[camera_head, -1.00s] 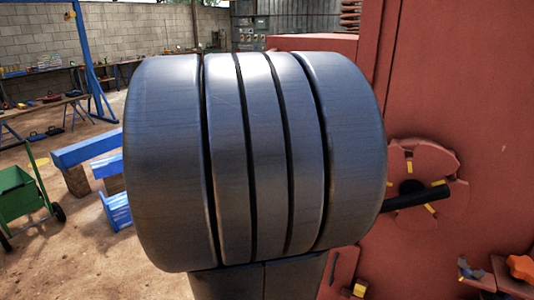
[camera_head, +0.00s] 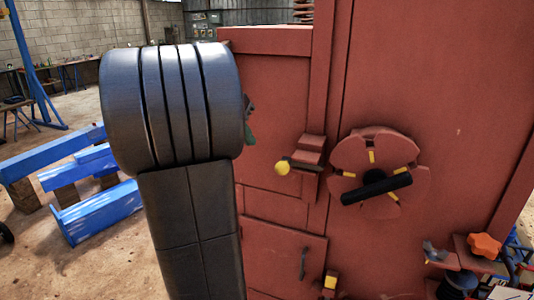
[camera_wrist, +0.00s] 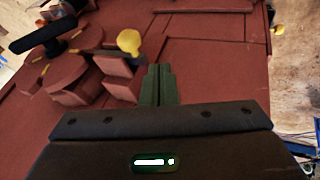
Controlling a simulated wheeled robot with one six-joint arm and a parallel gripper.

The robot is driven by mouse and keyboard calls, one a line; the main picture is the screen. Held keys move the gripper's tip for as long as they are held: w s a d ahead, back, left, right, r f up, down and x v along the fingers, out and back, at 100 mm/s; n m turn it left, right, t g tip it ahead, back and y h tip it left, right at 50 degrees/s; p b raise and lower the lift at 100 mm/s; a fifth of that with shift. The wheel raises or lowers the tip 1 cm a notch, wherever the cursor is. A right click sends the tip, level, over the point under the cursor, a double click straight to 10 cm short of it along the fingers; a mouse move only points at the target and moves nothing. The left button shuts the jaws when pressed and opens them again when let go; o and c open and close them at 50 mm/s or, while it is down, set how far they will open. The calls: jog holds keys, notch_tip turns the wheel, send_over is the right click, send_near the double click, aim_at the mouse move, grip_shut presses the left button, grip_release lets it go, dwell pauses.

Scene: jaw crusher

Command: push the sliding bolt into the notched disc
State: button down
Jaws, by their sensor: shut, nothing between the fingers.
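The notched disc (camera_head: 350,151) is a red wheel with yellow marks and a black bar handle (camera_head: 377,188) on the red machine's face. The sliding bolt (camera_head: 283,168) shows a yellow knob beside a red block (camera_head: 312,150), just left of the disc. I cannot tell whether its tip is in a notch. The wrist view shows the knob (camera_wrist: 129,41) and disc (camera_wrist: 68,72) at upper left. My gripper's green fingers (camera_wrist: 158,84) are shut and empty, close to the knob and block. In the head view my arm hides most of the gripper (camera_head: 249,132).
A small door (camera_head: 283,262) with a handle is below the bolt. A yellow-ended part (camera_head: 330,281) sits beside it. An orange knob (camera_head: 484,245) and clutter are at lower right. Blue beams (camera_head: 100,212) lie on the floor at left.

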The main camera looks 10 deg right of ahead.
aim_at(284, 165)
jog(key=s+d+f+p, duration=0.1)
jog(key=s+d+f, duration=0.1)
jog(key=d+f, duration=0.2)
jog(key=shift+d+f, duration=0.35)
jog(key=shift+d, duration=0.1)
jog(key=s+d, duration=0.1)
jog(key=d, duration=0.1)
jog(key=s+d, duration=0.1)
jog(key=shift+s+d+b, duration=0.3)
jog(key=shift+d+b, duration=0.1)
jog(key=shift+w+a, duration=0.1)
